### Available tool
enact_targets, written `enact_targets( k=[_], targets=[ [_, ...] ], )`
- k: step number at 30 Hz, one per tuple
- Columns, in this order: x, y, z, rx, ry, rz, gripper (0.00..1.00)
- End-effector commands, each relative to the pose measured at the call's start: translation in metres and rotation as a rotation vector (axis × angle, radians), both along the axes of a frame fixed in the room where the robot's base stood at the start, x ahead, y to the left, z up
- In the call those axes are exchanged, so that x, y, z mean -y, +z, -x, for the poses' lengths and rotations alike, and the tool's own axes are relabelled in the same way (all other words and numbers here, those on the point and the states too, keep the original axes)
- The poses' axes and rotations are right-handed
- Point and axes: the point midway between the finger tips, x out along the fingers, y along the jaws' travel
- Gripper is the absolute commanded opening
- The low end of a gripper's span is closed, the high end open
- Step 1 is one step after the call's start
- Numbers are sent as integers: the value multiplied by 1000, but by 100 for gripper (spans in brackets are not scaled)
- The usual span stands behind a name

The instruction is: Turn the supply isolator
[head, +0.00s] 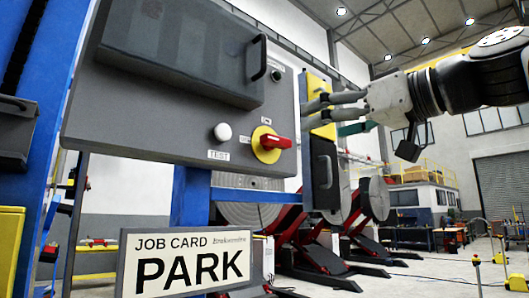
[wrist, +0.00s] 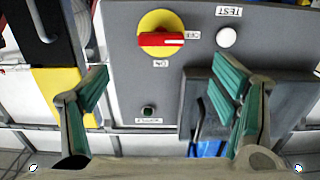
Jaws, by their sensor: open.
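The supply isolator (head: 270,143) is a red handle on a round yellow plate, low on the right of the grey panel. In the wrist view the isolator (wrist: 161,40) appears upside down, its handle level and its white mark at the OFF-label end. The ON label (wrist: 161,63) sits at the plate's edge, a quarter turn from OFF. My gripper (head: 318,108) is at the panel's right, above and right of the isolator, pointing left. In the wrist view my gripper (wrist: 162,88) has its teal-padded fingers wide apart, with nothing between them. The handle is apart from both fingers.
A white TEST button (head: 222,132) is left of the isolator; it also shows in the wrist view (wrist: 227,37). A dark green round button (head: 276,75) is above. A grey box with a handle (head: 185,50) protrudes from the panel. A job card (head: 190,262) reads PARK.

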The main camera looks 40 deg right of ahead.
Motion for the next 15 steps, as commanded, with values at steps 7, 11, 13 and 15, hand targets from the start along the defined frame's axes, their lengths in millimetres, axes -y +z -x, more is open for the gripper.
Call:
enact_targets(
  k=[7, 11, 13, 15],
  targets=[
    [-3, -1, -42, -8, 3, -2, 80],
    [-4, -1, -68, -10, 3, -3, 80],
    [-4, -2, -81, -9, 3, -2, 80],
    [-5, -1, -94, -9, 3, -3, 80]
  ],
)
